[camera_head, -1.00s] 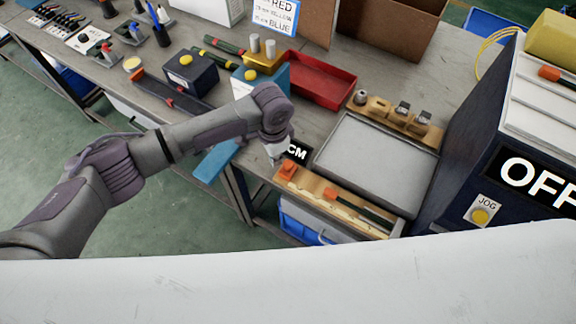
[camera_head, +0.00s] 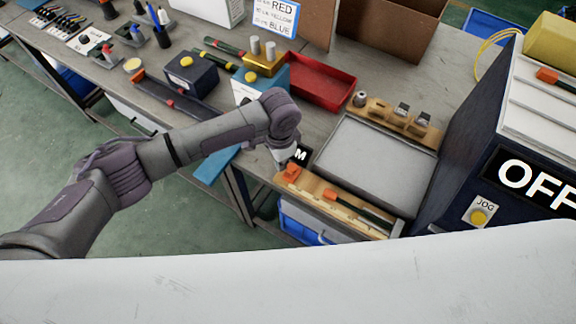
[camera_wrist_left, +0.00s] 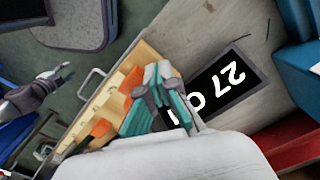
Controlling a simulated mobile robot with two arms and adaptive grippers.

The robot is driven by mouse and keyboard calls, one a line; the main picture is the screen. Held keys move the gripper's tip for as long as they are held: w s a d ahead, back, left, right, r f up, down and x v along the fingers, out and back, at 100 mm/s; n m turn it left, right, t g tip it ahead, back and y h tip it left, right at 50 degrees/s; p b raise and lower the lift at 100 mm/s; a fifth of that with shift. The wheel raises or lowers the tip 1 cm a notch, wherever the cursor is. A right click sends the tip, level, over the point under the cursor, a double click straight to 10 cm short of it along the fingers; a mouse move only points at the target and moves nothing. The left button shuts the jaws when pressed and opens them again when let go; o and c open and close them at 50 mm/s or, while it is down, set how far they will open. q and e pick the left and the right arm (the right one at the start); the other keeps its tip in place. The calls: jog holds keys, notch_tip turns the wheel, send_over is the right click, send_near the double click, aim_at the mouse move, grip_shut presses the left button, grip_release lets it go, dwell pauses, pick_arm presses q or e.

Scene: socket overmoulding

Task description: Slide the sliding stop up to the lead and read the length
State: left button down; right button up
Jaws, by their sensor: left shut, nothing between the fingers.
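The sliding stop (camera_head: 291,173), an orange block, sits near the left end of the wooden measuring board (camera_head: 316,186). It also shows in the left wrist view (camera_wrist_left: 132,80). The lead (camera_head: 362,211) lies along the board to its right, dark with an orange end (camera_head: 330,194); a gap shows between stop and lead. My left gripper (camera_head: 283,164) is shut and empty, beside the stop on its left; in the left wrist view the fingers (camera_wrist_left: 157,76) are close to the stop, contact unclear. My right gripper is not in view.
A grey-topped tray (camera_head: 375,165) lies behind the board, with a wooden block holding metal parts (camera_head: 400,115) beyond. A dark machine (camera_head: 470,140) marked OFF stands at right.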

aim_at(295, 169)
pick_arm(q)
jog(key=shift+s+d+p, duration=0.3)
jog(key=shift+s+d, duration=0.35)
jog(key=shift+d, duration=0.2)
jog(key=shift+s+d+p, duration=0.3)
jog(key=shift+s+d, duration=0.3)
jog(key=shift+d, duration=0.25)
jog(key=shift+s+d+p, duration=0.2)
jog(key=shift+s+d, duration=0.45)
jog(key=shift+d, duration=0.2)
jog(key=shift+s+d+p, duration=0.2)
jog(key=shift+s+d, duration=0.4)
jog(key=shift+d, duration=0.2)
jog(key=shift+d, duration=0.1)
jog(key=shift+w+a+r+p, duration=0.1)
jog(key=shift+w+a+p, duration=0.35)
jog(key=shift+a, duration=0.1)
notch_tip(295, 169, up, 7)
jog(key=p, duration=0.7)
jog(key=shift+a, duration=0.1)
